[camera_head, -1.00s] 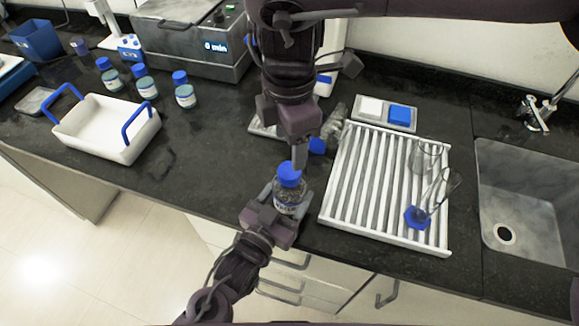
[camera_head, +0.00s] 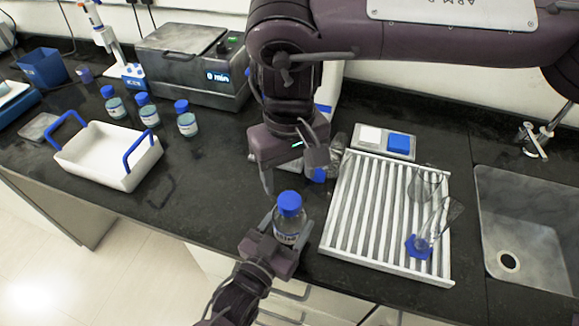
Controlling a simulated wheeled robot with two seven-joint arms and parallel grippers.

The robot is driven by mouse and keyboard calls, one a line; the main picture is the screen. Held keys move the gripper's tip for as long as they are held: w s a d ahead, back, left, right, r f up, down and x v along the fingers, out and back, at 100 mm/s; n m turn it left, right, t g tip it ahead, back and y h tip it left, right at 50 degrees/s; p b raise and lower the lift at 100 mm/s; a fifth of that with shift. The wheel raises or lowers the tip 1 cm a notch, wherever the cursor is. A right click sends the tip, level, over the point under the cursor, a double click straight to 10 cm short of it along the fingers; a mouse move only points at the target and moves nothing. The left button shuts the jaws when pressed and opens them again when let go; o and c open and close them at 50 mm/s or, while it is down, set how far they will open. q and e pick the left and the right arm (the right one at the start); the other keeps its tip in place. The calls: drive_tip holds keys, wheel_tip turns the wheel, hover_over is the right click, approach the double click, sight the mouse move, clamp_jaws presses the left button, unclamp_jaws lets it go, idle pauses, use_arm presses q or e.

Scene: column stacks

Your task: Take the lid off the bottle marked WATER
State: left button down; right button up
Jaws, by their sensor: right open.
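A clear bottle (camera_head: 288,229) with a blue lid (camera_head: 289,203) stands upright near the front edge of the counter. Its label is partly covered and too small to read surely. The lid sits on the bottle's neck. My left gripper (camera_head: 286,236) comes from the front and is shut around the bottle's body. My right gripper (camera_head: 293,172) hangs from above, open and empty, with its fingers spread above and behind the lid, apart from it.
A white rack (camera_head: 335,222) with glassware stands to the right, before the sink (camera_head: 545,225). A blue-capped item (camera_head: 320,175) behind my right gripper is partly hidden. A white tray (camera_head: 95,168) with blue handles and several blue-lidded bottles (camera_head: 148,112) stand left.

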sight(289, 200)
wheel_tip(289, 200, down, 7)
drive_tip(key=shift+f, duration=0.2)
idle(0.3)
